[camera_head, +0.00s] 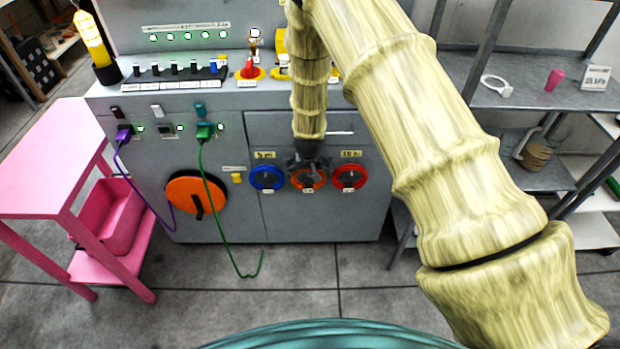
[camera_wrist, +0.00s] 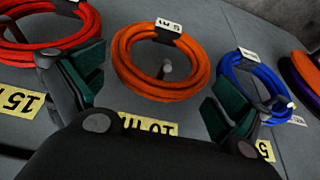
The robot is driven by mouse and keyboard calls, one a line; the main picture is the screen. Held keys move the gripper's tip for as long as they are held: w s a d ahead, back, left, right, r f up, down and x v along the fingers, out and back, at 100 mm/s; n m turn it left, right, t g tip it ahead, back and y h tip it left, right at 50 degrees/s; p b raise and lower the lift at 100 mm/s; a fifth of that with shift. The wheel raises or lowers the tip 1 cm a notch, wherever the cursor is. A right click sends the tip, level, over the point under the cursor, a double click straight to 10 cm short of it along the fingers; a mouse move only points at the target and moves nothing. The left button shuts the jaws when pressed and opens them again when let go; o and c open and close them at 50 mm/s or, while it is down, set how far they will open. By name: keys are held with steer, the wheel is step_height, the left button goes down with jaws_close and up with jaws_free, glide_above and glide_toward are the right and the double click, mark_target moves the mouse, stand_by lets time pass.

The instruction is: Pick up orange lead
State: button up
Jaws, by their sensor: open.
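The orange lead (camera_head: 296,185) is a coil hanging on the grey cabinet front, between a blue coil and a red coil. In the wrist view the orange lead (camera_wrist: 188,92) hangs around a peg, with a white tag on its band. My gripper (camera_head: 308,165) is in front of the coil's upper part and hides some of it. In the wrist view my gripper (camera_wrist: 154,88) is open and empty, its green-padded fingers on either side of the lower part of the orange coil. I cannot tell whether they touch it.
The blue coil (camera_wrist: 229,73) and red coil (camera_wrist: 83,38) hang close on either side. Yellow length labels mark the cabinet (camera_head: 220,110). A green cable (camera_head: 226,230) and purple cable (camera_head: 140,180) dangle at left. A pink table (camera_head: 50,150) stands left, metal shelves (camera_head: 490,95) right.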

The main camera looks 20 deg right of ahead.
steer(key=c, duration=1.4)
steer(key=shift+c, duration=0.2)
